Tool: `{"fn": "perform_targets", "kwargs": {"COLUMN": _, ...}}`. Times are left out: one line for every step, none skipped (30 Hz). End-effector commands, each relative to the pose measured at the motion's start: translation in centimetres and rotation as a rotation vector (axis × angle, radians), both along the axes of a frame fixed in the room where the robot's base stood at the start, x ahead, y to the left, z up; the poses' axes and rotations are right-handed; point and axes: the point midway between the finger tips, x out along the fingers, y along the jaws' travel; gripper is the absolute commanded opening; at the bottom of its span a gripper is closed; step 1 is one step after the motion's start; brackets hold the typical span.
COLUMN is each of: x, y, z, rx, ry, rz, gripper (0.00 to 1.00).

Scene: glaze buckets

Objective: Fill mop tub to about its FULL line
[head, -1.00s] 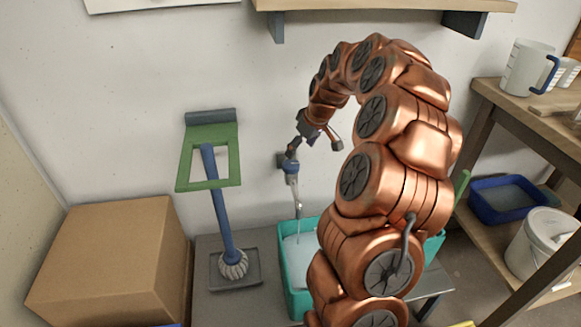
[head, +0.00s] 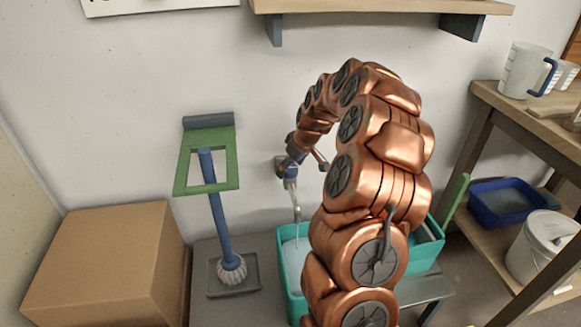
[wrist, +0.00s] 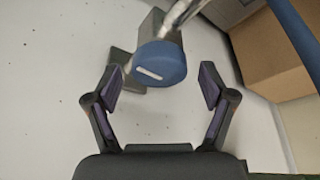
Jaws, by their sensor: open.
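The teal mop tub (head: 292,291) stands on a low grey bench, partly hidden behind my arm. Pale water (head: 295,252) shows inside its left part; I cannot make out a FULL line. A wall tap (head: 295,197) hangs over the tub, and a thin pale line like a water stream runs below its spout. My gripper (head: 304,166) is at the tap's top. In the wrist view, my gripper (wrist: 160,88) is open, with the blue tap knob (wrist: 159,63) just beyond and between the fingertips, not gripped. The knob has a white mark.
A cardboard box (head: 105,262) stands at left. A blue-handled brush (head: 218,215) stands in a grey tray beside the tub, by a green wall holder (head: 231,165). A shelf (head: 375,6) overhangs above. A wooden rack (head: 480,130) at right holds jugs, a blue basin and a white bucket.

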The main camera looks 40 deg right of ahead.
Motion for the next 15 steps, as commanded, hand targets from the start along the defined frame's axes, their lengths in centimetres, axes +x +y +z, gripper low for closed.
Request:
{"fn": "perform_targets", "kwargs": {"x": 0.0, "y": 0.01, "z": 0.04, "rx": 0.0, "ry": 0.0, "rz": 0.0, "gripper": 0.82}}
{"fn": "perform_targets", "kwargs": {"x": 0.0, "y": 0.01, "z": 0.04, "rx": 0.0, "ry": 0.0, "rz": 0.0, "gripper": 0.82}}
{"fn": "perform_targets", "kwargs": {"x": 0.0, "y": 0.01, "z": 0.04, "rx": 0.0, "ry": 0.0, "rz": 0.0, "gripper": 0.82}}
{"fn": "perform_targets", "kwargs": {"x": 0.0, "y": 0.01, "z": 0.04, "rx": 0.0, "ry": 0.0, "rz": 0.0, "gripper": 0.8}}
{"fn": "perform_targets", "kwargs": {"x": 0.0, "y": 0.01, "z": 0.04, "rx": 0.0, "ry": 0.0, "rz": 0.0, "gripper": 0.77}}
{"fn": "perform_targets", "kwargs": {"x": 0.0, "y": 0.01, "z": 0.04, "rx": 0.0, "ry": 0.0, "rz": 0.0, "gripper": 0.73}}
{"fn": "perform_targets", "kwargs": {"x": 0.0, "y": 0.01, "z": 0.04, "rx": 0.0, "ry": 0.0, "rz": 0.0, "gripper": 0.7}}
{"fn": "perform_targets", "kwargs": {"x": 0.0, "y": 0.02, "z": 0.04, "rx": 0.0, "ry": 0.0, "rz": 0.0, "gripper": 0.67}}
{"fn": "perform_targets", "kwargs": {"x": 0.0, "y": 0.01, "z": 0.04, "rx": 0.0, "ry": 0.0, "rz": 0.0, "gripper": 0.63}}
{"fn": "perform_targets", "kwargs": {"x": 0.0, "y": 0.01, "z": 0.04, "rx": 0.0, "ry": 0.0, "rz": 0.0, "gripper": 0.59}}
{"fn": "perform_targets", "kwargs": {"x": 0.0, "y": 0.01, "z": 0.04, "rx": 0.0, "ry": 0.0, "rz": 0.0, "gripper": 0.56}}
{"fn": "perform_targets", "kwargs": {"x": 0.0, "y": 0.01, "z": 0.04, "rx": 0.0, "ry": 0.0, "rz": 0.0, "gripper": 0.52}}
{"fn": "perform_targets", "kwargs": {"x": 0.0, "y": 0.01, "z": 0.04, "rx": 0.0, "ry": 0.0, "rz": 0.0, "gripper": 0.49}}
{"fn": "perform_targets", "kwargs": {"x": 0.0, "y": 0.02, "z": 0.04, "rx": 0.0, "ry": 0.0, "rz": 0.0, "gripper": 0.46}}
{"fn": "perform_targets", "kwargs": {"x": 0.0, "y": 0.03, "z": 0.04, "rx": 0.0, "ry": 0.0, "rz": 0.0, "gripper": 0.42}}
